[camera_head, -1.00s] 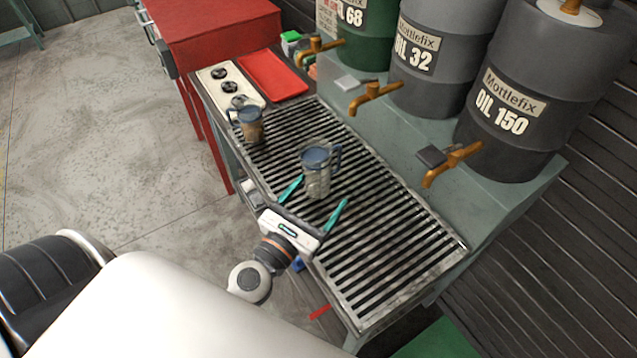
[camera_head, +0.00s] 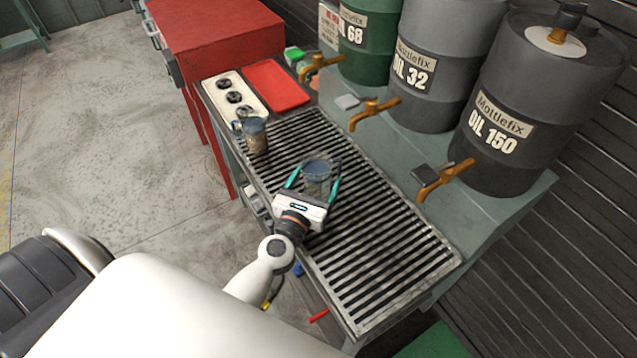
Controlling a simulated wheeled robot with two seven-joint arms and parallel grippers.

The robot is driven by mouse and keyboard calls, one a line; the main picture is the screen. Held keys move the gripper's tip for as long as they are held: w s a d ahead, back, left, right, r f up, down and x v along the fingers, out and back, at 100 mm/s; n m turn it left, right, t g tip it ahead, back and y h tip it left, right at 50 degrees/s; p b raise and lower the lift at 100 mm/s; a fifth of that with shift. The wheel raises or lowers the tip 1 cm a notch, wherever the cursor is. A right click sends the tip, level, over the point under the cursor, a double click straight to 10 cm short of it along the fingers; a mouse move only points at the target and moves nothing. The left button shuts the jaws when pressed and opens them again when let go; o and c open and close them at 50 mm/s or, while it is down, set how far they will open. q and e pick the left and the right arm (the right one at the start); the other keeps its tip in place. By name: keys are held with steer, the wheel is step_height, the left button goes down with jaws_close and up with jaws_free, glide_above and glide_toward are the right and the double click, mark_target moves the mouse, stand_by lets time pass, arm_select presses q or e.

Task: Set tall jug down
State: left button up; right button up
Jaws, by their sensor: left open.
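The tall jug (camera_head: 318,181) is a clear jug with a blue-grey top. It stands upright on the slatted grate (camera_head: 385,250) of the bench. My left gripper (camera_head: 313,180) is open, with its teal fingers on either side of the jug. I cannot tell whether the fingers touch it. The jug's lower part is partly hidden by the gripper. A shorter jug (camera_head: 256,138) with brownish contents stands on the grate further back to the left. My right gripper is not in view.
Oil drums, including OIL 150 (camera_head: 510,130) and OIL 32 (camera_head: 425,75), stand on a shelf behind the grate. Brass taps (camera_head: 440,180) jut toward it. A red tray (camera_head: 275,85) and a white panel with black round parts (camera_head: 235,97) lie at the far end. The near grate is clear.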

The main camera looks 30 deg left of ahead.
arm_select(q)
steer(key=shift+w+a, duration=0.1)
steer(key=shift+w, duration=0.6)
steer(key=c, duration=1.2)
